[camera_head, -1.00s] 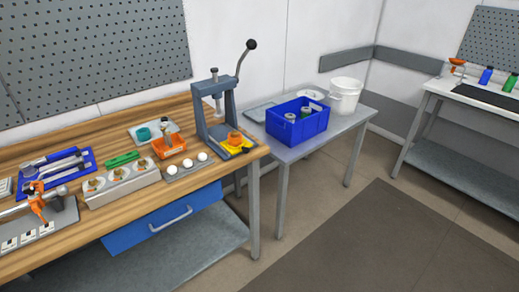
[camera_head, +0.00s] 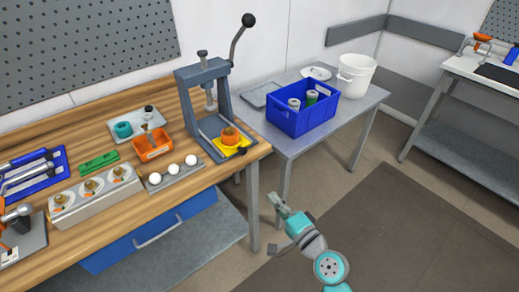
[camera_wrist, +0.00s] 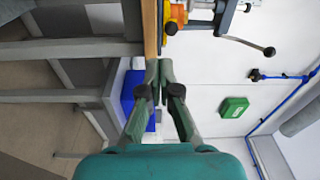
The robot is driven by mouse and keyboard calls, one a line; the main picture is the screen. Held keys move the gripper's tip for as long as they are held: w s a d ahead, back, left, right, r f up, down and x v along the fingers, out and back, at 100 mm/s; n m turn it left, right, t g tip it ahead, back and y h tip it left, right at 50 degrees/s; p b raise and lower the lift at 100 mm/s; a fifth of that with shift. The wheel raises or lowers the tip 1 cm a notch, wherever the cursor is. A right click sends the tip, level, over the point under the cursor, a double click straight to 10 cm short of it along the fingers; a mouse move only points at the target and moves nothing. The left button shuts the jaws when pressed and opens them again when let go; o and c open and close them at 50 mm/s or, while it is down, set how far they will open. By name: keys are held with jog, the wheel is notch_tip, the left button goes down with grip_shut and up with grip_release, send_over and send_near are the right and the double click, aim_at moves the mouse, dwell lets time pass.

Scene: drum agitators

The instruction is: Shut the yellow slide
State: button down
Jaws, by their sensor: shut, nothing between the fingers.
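The yellow slide (camera_head: 240,144) lies at the front end of the base of a grey-blue lever press (camera_head: 189,93) on the wooden bench. An orange round part (camera_head: 230,136) sits on it, and a dark knob (camera_head: 242,151) shows at its front edge. How far the slide stands out is hard to tell. My gripper (camera_head: 273,198) is shut and empty, in front of the bench's right corner, apart from the slide. In the wrist view the shut fingertips (camera_wrist: 159,65) point toward the bench edge, and the yellow slide (camera_wrist: 177,13) shows at the top, partly cut off.
The press's long lever (camera_head: 239,35) rises at its back. A tray with white balls (camera_head: 174,175) and an orange bin (camera_head: 152,144) stand left of the press. A grey side table (camera_head: 348,113) holds a blue crate (camera_head: 294,124) and white bucket (camera_head: 356,76). The floor in front is open.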

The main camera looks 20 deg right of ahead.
jog(key=w+d+r, duration=0.1)
jog(key=w+r, duration=0.1)
send_near(243, 154)
jog(key=x, duration=0.6)
jog(key=shift+w+d+r, duration=0.15)
jog(key=shift+d, duration=0.05)
jog(key=shift+w+a, duration=0.1)
jog(key=shift+w, duration=0.35)
jog(key=shift+w, duration=0.1)
jog(key=shift+a+x, duration=0.2)
jog(key=shift+x, duration=1.8)
